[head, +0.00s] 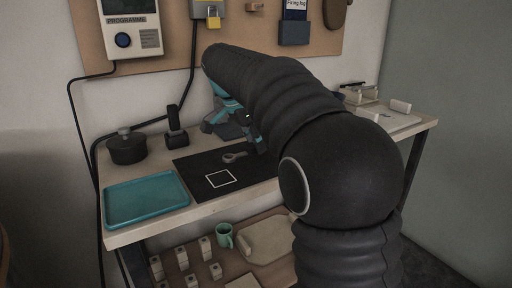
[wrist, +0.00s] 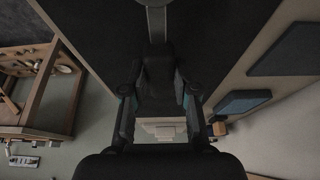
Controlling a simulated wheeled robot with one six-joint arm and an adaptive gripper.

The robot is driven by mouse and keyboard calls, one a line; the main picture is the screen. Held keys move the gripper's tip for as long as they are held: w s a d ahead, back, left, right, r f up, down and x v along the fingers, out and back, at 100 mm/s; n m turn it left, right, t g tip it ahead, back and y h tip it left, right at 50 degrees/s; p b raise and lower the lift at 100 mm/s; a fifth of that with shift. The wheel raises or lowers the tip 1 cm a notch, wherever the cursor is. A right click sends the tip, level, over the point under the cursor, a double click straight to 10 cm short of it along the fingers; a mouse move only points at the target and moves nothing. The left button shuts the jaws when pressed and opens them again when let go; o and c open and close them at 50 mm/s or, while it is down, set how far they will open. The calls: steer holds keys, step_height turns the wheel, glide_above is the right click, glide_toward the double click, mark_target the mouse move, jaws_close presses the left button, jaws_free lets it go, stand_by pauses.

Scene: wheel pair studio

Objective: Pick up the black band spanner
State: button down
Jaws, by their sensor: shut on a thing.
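The black band spanner has a dark handle (wrist: 158,72) and a grey band, whose near part (wrist: 156,22) shows at the top of the wrist view. In the head view its grey loop (head: 234,157) shows over the dark mat (head: 195,166), behind and right of the white square outline. My gripper (wrist: 158,90) has a finger on each side of the handle and is shut on it. In the head view my gripper (head: 254,138) is partly hidden by my arm, and so is the handle. I cannot tell whether the spanner touches the mat.
A teal tray (head: 146,199) lies at the table's front left. A black lidded pot (head: 127,148) and a black upright stand (head: 177,132) are behind it. A pale board with blocks (head: 385,120) is at the right. A lower shelf holds a green mug (head: 225,236) and several pale blocks.

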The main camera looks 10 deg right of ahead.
steer(key=r, duration=0.3)
steer(key=shift+s+d, duration=0.25)
steer(key=shift+d, duration=0.05)
steer(key=s+d+r, duration=0.6)
steer(key=s+d, duration=0.1)
steer(key=d, duration=0.1)
steer(key=shift+s, duration=0.2)
steer(key=shift+r, duration=0.1)
steer(key=c, duration=1.7)
jaws_free()
jaws_close()
steer(key=shift+d, duration=0.1)
